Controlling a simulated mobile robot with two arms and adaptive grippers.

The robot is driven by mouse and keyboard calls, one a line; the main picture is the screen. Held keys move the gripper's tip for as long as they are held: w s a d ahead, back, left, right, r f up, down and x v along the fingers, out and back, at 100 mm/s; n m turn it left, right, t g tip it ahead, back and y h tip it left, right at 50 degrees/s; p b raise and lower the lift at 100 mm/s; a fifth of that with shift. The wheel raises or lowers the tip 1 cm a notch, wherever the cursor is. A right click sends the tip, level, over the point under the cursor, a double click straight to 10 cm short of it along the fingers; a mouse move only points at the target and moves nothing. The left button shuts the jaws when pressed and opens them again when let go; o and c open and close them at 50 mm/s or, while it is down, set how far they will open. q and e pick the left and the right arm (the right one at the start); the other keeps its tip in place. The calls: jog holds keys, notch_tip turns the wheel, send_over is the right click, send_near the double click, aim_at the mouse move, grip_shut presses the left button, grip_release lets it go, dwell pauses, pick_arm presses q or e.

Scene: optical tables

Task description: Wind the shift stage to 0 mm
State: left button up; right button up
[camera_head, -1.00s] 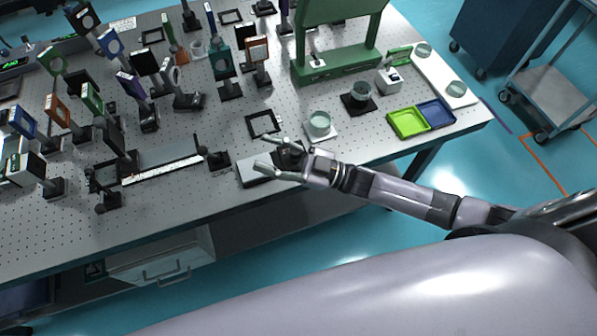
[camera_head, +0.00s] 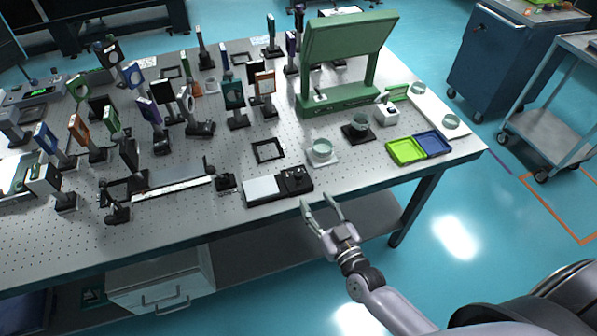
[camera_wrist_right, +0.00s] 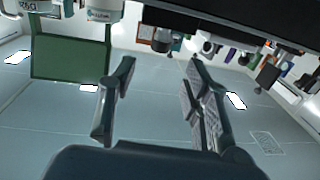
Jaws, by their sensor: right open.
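A long rail with a pale scale strip (camera_head: 172,189) lies near the table's front edge, with black mounts at its ends; it may be the shift stage. A low black unit (camera_head: 295,181) with a light grey plate (camera_head: 262,189) and a small dark knob-like part on top sits to its right. I cannot tell which is the stage, and no reading is legible. My right gripper (camera_head: 317,200) is open and empty, just off the table's front edge beside the black unit's right end. Its two spread fingers also show in the wrist view (camera_wrist_right: 160,70). My left gripper is not in view.
Several optic mounts crowd the table's left half. A square black frame (camera_head: 268,150), a glass dish (camera_head: 321,150), a green stand (camera_head: 340,98), and green (camera_head: 405,151) and blue (camera_head: 432,143) trays lie behind or right. Open floor lies in front of the table.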

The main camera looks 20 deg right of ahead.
aim_at(301, 178)
jog(key=w, duration=0.3)
jog(key=w+a, duration=0.1)
jog(key=w, duration=0.3)
jog(key=w+p, duration=0.1)
jog(key=w, duration=0.3)
jog(key=shift+w+a, duration=0.1)
jog(key=shift+a, duration=0.25)
grip_shut()
